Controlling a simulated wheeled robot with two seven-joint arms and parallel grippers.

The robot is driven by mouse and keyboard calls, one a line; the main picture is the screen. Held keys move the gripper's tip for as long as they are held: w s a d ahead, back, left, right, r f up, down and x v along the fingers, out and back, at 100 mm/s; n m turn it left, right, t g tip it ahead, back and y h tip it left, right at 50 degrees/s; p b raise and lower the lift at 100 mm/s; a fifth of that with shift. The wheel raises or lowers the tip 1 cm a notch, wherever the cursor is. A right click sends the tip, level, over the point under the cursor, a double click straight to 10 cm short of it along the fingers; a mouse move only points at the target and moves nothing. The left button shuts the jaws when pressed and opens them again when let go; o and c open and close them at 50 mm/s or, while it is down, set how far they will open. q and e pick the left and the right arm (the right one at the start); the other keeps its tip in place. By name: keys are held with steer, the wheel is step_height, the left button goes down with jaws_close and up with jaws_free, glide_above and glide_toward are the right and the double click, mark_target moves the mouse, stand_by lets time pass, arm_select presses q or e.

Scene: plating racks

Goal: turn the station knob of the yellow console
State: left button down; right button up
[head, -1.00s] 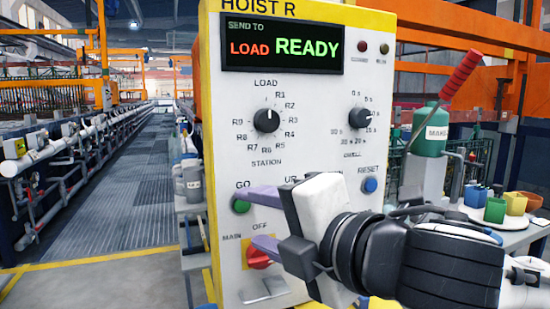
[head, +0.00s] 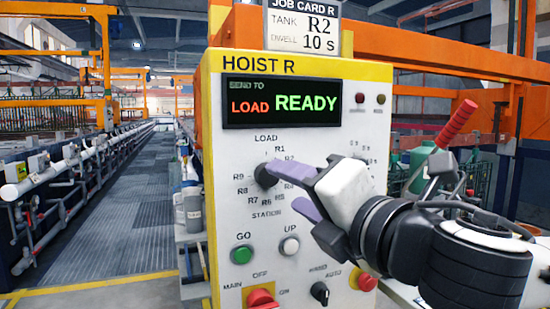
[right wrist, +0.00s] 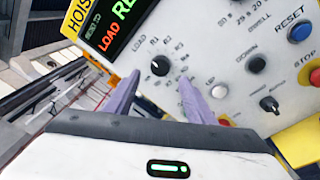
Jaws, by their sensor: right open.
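The yellow-edged console (head: 225,250) marked HOIST R stands in front of me. Its black station knob (head: 264,177) sits in a ring of labels from LOAD through R1 and R2 to R9. The display (head: 283,102) reads LOAD and READY. My right gripper (head: 286,188) is open and empty. Its upper purple finger overlaps the knob's right edge in the head view, and its lower finger is below right. In the right wrist view the knob (right wrist: 159,68) shows beyond and between the two fingers (right wrist: 158,82); contact cannot be told. My left gripper is not in view.
A job card (head: 303,28) above the console reads TANK R2, DWELL 10 S. The green GO button (head: 241,254), white UP button (head: 289,246) and red main switch (head: 262,299) lie below the knob. My right gripper and arm hide most of the dwell dial. An aisle runs back at left.

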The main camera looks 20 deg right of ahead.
mark_target(269, 179)
steer(key=w, duration=0.5)
steer(key=shift+a, duration=0.4)
steer(key=shift+w, duration=0.55)
steer(key=c, duration=1)
steer(key=shift+f, duration=0.1)
steer(key=shift+c, duration=0.2)
